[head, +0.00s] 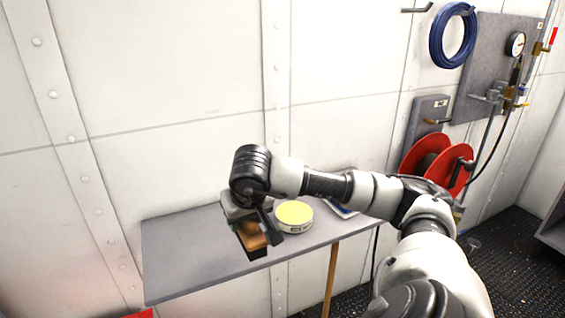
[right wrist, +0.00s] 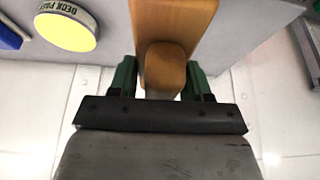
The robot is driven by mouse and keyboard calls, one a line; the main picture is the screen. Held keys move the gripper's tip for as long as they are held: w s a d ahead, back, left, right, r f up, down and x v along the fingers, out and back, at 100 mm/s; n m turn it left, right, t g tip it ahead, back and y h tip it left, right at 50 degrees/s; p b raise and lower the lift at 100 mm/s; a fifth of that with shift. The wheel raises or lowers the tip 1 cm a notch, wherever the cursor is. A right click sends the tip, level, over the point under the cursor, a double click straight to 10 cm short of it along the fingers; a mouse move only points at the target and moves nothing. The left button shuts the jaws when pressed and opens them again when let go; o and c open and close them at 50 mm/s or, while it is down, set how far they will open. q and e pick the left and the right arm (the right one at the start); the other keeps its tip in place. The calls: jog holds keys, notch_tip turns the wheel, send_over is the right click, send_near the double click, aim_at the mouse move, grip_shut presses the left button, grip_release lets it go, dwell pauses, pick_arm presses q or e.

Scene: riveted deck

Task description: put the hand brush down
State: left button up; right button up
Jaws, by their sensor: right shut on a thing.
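The hand brush (head: 254,238) has an orange-brown wooden body. My right gripper (head: 258,225) is shut on it, and the gripper and wrist cover part of it in the head view. In the right wrist view the brush's wood (right wrist: 178,25) sits between the two green-padded fingers (right wrist: 162,82). The brush is over the grey shelf (head: 185,262), near its front edge. I cannot tell whether it touches the top. Its bristles are not clearly visible. My left gripper is not in view.
A round tin with a yellow lid (head: 294,213) stands just right of the brush. A blue-edged item (head: 342,211) lies behind my arm. The shelf's left part is bare. A red hose reel (head: 425,160) and blue coiled hose (head: 437,47) hang at right.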

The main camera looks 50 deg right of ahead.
jog(key=shift+s+d+r+m, duration=0.3)
jog(key=shift+d+r, duration=0.45)
jog(key=shift+d, duration=0.05)
jog(key=w+d+f+p, duration=0.1)
jog(key=w+f, duration=0.2)
jog(key=w+d+f, duration=0.1)
jog(key=w+f, duration=0.3)
jog(key=w+d+f+p, duration=0.1)
jog(key=w+d+f, duration=0.1)
jog(key=w+f, duration=0.1)
jog(key=shift+w+f+p, duration=0.2)
jog(key=shift+w+p, duration=0.15)
jog(key=shift+f, duration=0.2)
jog(key=shift+f, duration=0.2)
jog(key=o, duration=0.9)
